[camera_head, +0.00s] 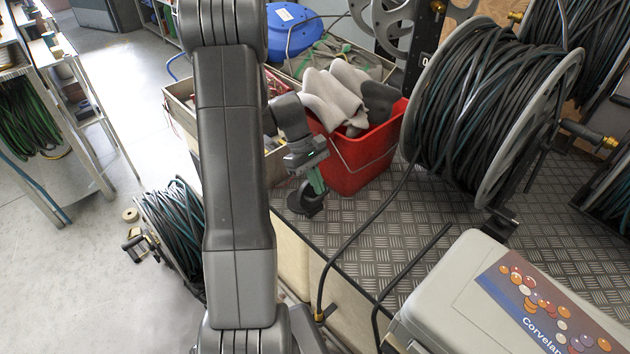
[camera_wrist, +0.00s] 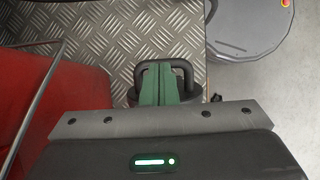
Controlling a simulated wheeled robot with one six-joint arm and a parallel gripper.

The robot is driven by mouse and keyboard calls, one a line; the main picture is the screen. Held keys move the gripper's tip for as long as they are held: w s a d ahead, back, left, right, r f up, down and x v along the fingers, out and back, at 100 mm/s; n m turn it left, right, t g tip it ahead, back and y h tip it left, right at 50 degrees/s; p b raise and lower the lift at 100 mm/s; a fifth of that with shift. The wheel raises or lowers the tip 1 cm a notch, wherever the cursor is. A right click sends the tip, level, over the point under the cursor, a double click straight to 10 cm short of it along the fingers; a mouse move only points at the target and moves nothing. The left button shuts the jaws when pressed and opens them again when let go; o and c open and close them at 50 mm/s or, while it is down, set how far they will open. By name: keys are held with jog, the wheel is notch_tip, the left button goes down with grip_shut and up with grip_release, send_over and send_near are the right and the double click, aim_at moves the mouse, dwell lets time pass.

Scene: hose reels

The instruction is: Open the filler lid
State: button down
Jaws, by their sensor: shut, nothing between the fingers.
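A dark round lid (camera_head: 305,202) with a loop handle sits low beside the red bucket, near the edge of the metal tread plate. In the wrist view its black loop handle (camera_wrist: 165,68) rises around the fingertips. My gripper (camera_head: 318,190) points down at the lid, its green fingers shut together with nothing between them. In the wrist view the green fingertips (camera_wrist: 165,72) appear within the loop, but I cannot tell whether they touch it. The fingers and gripper body hide part of the lid. The lid appears closed.
The red bucket (camera_head: 355,155) with grey cloths stands close beside my gripper. A large hose reel (camera_head: 485,115) and a grey box labelled Corvelan (camera_head: 480,270) stand to the right. A black hose (camera_head: 365,225) crosses the tread plate (camera_head: 420,215). Coiled hose (camera_head: 175,225) lies at left.

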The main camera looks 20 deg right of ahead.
jog(key=shift+r, duration=0.1)
jog(key=v, duration=1.3)
jog(key=shift+w+a+r, duration=0.15)
jog(key=shift+w+r, duration=0.05)
jog(key=shift+r, duration=0.05)
jog(key=shift+f, duration=0.1)
jog(key=shift+w+f+x, duration=0.1)
jog(key=shift+w+x, duration=0.05)
jog(key=shift+x, duration=2)
jog(key=shift+w+f+x, duration=0.1)
jog(key=shift+x, duration=2.1)
jog(key=shift+w+f+x, duration=0.1)
jog(key=shift+w+x, duration=0.05)
jog(key=shift+x, duration=2)
jog(key=shift+a+r, duration=0.1)
